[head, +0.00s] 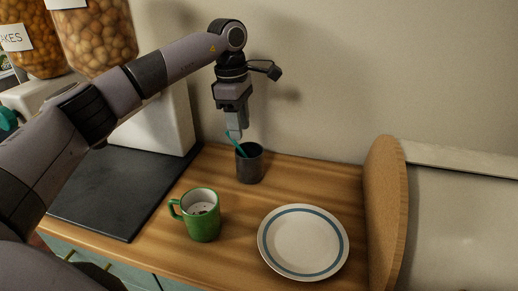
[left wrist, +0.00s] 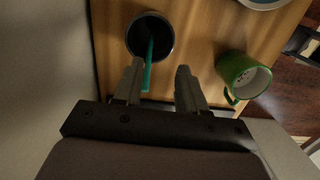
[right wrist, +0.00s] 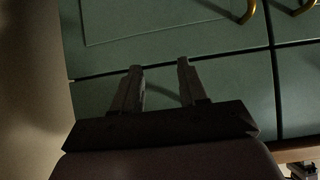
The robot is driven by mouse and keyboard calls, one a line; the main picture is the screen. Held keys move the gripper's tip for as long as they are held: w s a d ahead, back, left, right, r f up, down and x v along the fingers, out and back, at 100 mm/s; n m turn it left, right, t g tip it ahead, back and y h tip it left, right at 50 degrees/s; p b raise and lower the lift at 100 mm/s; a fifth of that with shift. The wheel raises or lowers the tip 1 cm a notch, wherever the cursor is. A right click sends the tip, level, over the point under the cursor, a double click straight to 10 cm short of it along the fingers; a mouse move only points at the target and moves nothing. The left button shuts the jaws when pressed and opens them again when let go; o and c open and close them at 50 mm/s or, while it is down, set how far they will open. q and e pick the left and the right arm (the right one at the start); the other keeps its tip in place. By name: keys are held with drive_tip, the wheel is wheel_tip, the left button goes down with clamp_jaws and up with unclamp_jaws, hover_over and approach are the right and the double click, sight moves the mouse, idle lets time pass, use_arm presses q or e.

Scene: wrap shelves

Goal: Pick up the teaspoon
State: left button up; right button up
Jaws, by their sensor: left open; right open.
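The teaspoon (head: 237,146) is teal and leans in a dark cup (head: 250,165) on the wooden counter, its handle sticking up over the rim. It also shows in the left wrist view (left wrist: 149,64), its lower part inside the dark cup (left wrist: 166,51). My left gripper (head: 234,134) points down above the cup, beside the handle. In the left wrist view my left gripper (left wrist: 160,70) is open, with the handle between or just below its fingers, nearer the left one; contact cannot be told. My right gripper (right wrist: 160,66) is open and empty, in front of green cabinet fronts.
A green mug (head: 203,218) stands in front of the cup. A white plate with a blue ring (head: 303,243) lies to its right. A dark slab (head: 120,190) is at left, a rounded wooden panel (head: 383,210) at right. A wall rises close behind the cup.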

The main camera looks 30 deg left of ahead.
sight(244, 155)
use_arm(q)
drive_tip(key=shift+w+a+r+y, duration=0.15)
drive_tip(key=shift+a+r+y, duration=0.1)
drive_tip(key=shift+a+r, duration=0.3)
drive_tip(key=shift+w+a+r+y, duration=0.15)
drive_tip(key=shift+a+r+y, duration=0.15)
drive_tip(key=shift+a, duration=0.35)
wheel_tip(244, 155, down, 7)
drive_tip(key=shift+w+r+p, duration=0.1)
drive_tip(key=shift+w+p, duration=0.05)
drive_tip(key=shift+p, duration=0.25)
drive_tip(key=shift+c, duration=0.3)
clamp_jaws()
